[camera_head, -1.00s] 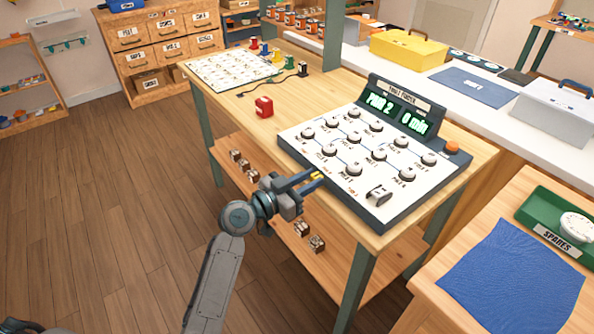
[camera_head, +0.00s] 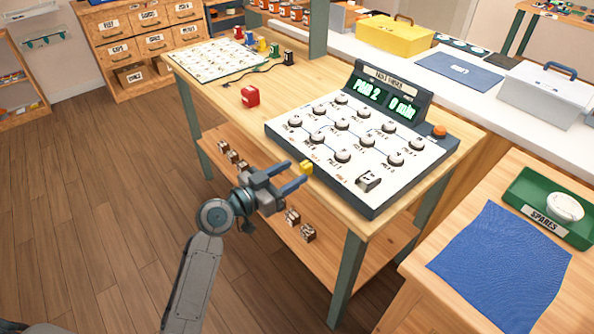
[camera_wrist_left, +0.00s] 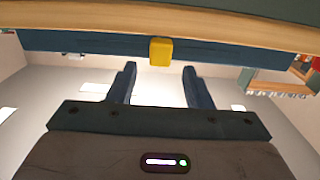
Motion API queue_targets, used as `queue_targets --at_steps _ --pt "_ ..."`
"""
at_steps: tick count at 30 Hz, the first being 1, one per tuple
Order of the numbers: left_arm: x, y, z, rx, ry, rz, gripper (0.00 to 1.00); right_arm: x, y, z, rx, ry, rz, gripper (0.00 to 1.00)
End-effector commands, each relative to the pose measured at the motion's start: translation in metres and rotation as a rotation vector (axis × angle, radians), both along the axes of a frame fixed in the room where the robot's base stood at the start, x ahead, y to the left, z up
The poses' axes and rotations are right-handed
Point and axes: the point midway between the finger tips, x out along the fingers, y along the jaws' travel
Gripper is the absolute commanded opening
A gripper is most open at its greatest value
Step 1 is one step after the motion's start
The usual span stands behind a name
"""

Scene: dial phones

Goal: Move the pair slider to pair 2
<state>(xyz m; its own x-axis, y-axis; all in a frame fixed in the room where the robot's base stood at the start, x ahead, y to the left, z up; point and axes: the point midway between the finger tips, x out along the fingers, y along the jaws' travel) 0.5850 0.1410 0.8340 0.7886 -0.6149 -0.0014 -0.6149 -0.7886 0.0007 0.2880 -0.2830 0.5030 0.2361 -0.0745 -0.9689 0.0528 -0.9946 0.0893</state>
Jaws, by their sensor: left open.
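The pair slider is a small yellow block (camera_head: 306,168) on the front edge of the dark-framed white dial panel (camera_head: 345,160). The panel's green display (camera_head: 384,98) reads "PAIR 2" and "0 min". My left gripper (camera_head: 299,172) is open in front of that edge, its fingers pointing at the slider. In the left wrist view the yellow slider (camera_wrist_left: 161,51) lies just beyond the open left gripper (camera_wrist_left: 159,67), about centred between the fingertips. The fingers do not appear to touch it. My right gripper is not in view.
A red block (camera_head: 250,96) and a white chart board (camera_head: 215,61) are on the wooden table (camera_head: 215,92). An orange button (camera_head: 439,131) is at the panel's back right. A lower shelf (camera_head: 330,252) with small blocks is beneath. Open floor lies left.

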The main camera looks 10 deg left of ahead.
Motion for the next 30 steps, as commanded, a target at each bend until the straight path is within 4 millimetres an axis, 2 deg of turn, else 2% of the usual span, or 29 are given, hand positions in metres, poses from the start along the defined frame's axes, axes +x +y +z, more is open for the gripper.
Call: queue_targets --at_steps 6,12,18,30 --pt "-0.035 0.027 -0.004 0.008 0.001 0.0 0.45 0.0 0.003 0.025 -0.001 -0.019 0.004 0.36" --pt "-0.054 0.043 -0.002 0.005 0.0 0.001 0.45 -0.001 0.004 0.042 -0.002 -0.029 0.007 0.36" --pt "-0.063 0.049 -0.001 0.001 0.0 0.0 0.45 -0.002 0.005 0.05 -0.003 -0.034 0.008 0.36" --pt "-0.063 0.049 0.0 0.001 0.0 0.0 0.45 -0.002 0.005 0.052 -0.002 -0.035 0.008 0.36"
